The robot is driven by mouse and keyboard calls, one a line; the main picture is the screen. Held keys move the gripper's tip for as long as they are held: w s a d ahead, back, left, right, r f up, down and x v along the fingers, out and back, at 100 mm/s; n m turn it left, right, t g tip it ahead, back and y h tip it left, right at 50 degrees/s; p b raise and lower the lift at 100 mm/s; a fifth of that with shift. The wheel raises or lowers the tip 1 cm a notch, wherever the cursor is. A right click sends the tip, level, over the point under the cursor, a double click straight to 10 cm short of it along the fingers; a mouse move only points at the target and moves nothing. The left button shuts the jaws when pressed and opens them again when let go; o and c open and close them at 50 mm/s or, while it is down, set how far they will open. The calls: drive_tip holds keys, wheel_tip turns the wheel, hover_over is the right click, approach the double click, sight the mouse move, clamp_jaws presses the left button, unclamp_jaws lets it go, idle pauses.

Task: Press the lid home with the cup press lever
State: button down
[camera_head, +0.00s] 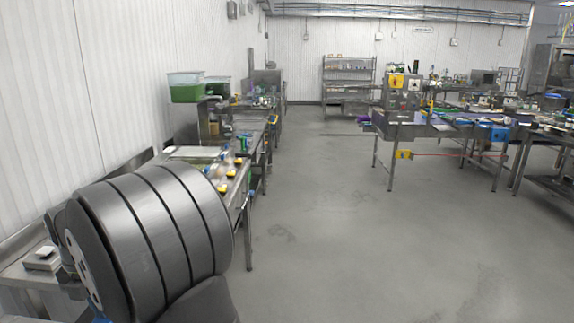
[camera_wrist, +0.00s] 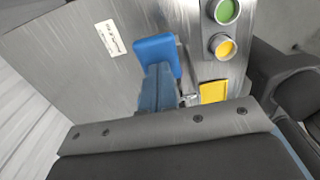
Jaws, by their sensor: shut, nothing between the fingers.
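In the wrist view my gripper (camera_wrist: 158,80) reaches from the dark, bolted mount at the bottom toward a steel panel (camera_wrist: 85,62). It is shut and empty. A bright blue block (camera_wrist: 156,52) shows at the end of its grey-blue fingers; I cannot tell whether it is their tip or a lever grip. A thin metal rod with a small knob (camera_wrist: 190,96) stands just to their right. I cannot make out the cup or the lid in either view. In the head view my arm fills the lower left and hides the area around the gripper.
The panel carries a green button (camera_wrist: 227,11), a yellow button (camera_wrist: 222,46) and a yellow plate (camera_wrist: 214,92). In the head view a steel bench line (camera_head: 247,190) runs along the left wall, with green-filled tubs (camera_head: 186,92) above it. The floor (camera_head: 350,240) to the right is clear.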

drive_tip(key=shift+w+f, duration=0.2)
drive_tip(key=shift+f, duration=1.75)
idle(0.5)
drive_tip(key=shift+s+r, duration=0.15)
drive_tip(key=shift+r, duration=1.3)
drive_tip(key=shift+s+r, duration=0.15)
drive_tip(key=shift+r, duration=1.3)
